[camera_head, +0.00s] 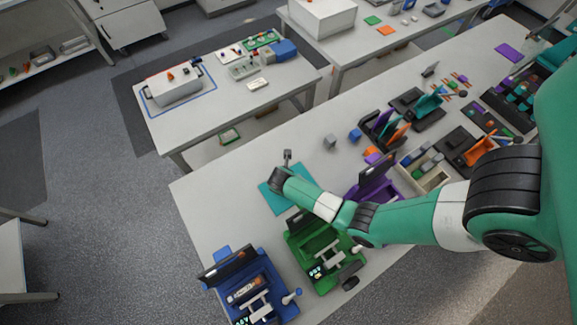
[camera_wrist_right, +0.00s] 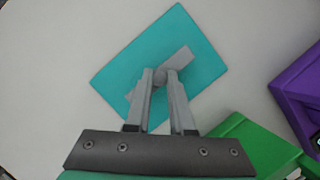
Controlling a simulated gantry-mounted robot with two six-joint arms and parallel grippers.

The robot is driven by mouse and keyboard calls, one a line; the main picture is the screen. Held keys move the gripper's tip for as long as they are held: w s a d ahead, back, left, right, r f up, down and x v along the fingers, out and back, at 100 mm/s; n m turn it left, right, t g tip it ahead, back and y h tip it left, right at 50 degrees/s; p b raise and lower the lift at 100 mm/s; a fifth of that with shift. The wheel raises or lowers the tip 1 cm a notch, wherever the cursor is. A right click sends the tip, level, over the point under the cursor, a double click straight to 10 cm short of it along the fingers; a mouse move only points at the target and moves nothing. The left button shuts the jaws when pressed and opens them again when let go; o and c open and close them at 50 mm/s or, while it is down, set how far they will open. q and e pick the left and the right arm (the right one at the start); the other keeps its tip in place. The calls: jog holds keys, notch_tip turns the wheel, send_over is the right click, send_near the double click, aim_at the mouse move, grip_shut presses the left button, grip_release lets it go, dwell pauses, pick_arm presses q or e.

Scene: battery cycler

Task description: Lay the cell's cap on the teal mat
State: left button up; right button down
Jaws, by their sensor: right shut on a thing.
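The teal mat (camera_head: 275,200) lies flat on the white bench, partly covered by my right arm in the head view. It also shows in the right wrist view (camera_wrist_right: 190,35). My right gripper (camera_wrist_right: 162,76) is over the mat, its fingers shut on a light grey, bar-like piece (camera_wrist_right: 180,60), seemingly the cap. The piece sits aslant between the fingertips; whether it touches the mat I cannot tell. In the head view the right gripper (camera_head: 287,155) is small, at the mat's far edge. A pale, orange-marked cell (camera_head: 246,289) seems to lie in the blue cycler. My left gripper is out of view.
The blue cycler (camera_head: 230,260) and green cycler (camera_head: 305,247) stand open at the bench's near edge. A purple cycler (camera_head: 370,185) is right of the mat. Grey (camera_head: 330,142) and blue (camera_head: 355,134) blocks lie beyond. Bench left of the mat is clear.

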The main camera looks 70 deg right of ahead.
jog(key=shift+f, duration=1.25)
jog(key=shift+f+b, duration=0.2)
jog(key=shift+b, duration=0.15)
jog(key=c, duration=0.8)
grip_release()
jog(key=p+v, duration=0.3)
jog(key=v, duration=0.9)
jog(key=shift+r+p, duration=0.25)
jog(key=shift+p, duration=0.15)
